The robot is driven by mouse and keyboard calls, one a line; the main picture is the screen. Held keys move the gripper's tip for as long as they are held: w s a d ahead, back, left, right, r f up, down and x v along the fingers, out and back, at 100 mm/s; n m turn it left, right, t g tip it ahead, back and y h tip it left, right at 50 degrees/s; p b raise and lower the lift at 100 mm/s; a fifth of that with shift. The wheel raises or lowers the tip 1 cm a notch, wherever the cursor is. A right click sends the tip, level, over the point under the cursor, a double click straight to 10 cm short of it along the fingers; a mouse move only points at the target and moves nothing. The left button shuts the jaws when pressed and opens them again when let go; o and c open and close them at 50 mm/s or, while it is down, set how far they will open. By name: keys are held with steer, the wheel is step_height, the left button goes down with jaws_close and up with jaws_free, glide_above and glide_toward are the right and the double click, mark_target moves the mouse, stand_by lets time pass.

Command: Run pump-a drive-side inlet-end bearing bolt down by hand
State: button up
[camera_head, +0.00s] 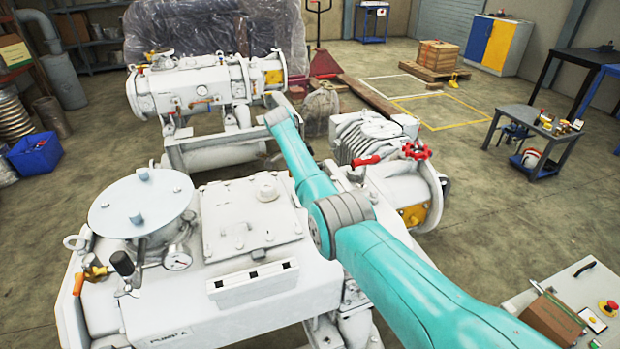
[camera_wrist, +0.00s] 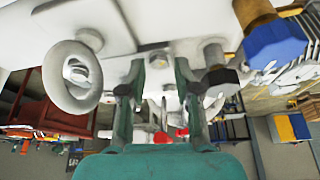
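A second bolt with a dark head (camera_wrist: 217,78) sits to the right of the fingers. I cannot tell which is the named bearing bolt.
A lifting eye (camera_wrist: 72,75) is left of the fingers, and a blue hex fitting (camera_wrist: 275,45) is right. A second white pump set (camera_head: 190,85) stands behind. A red valve wheel (camera_head: 417,150) sits near my arm. A small table (camera_head: 530,125) stands right; floor between is clear.

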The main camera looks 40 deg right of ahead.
steer(key=v, duration=1.1)
steer(key=shift+r, duration=0.3)
steer(key=shift+o, duration=0.3)
steer(key=shift+a, duration=0.15)
steer(key=shift+o, duration=1.1)
steer(key=s+d+f+n+t+y, duration=0.2)
steer(key=s+n+t, duration=0.45)
steer(key=n, duration=1.15)
steer(key=x, duration=1)
steer(key=shift+s+d+f, duration=0.15)
steer(key=shift+s+d, duration=0.1)
steer(key=shift+d, duration=0.2)
steer(key=shift+g, duration=0.25)
jaws_close()
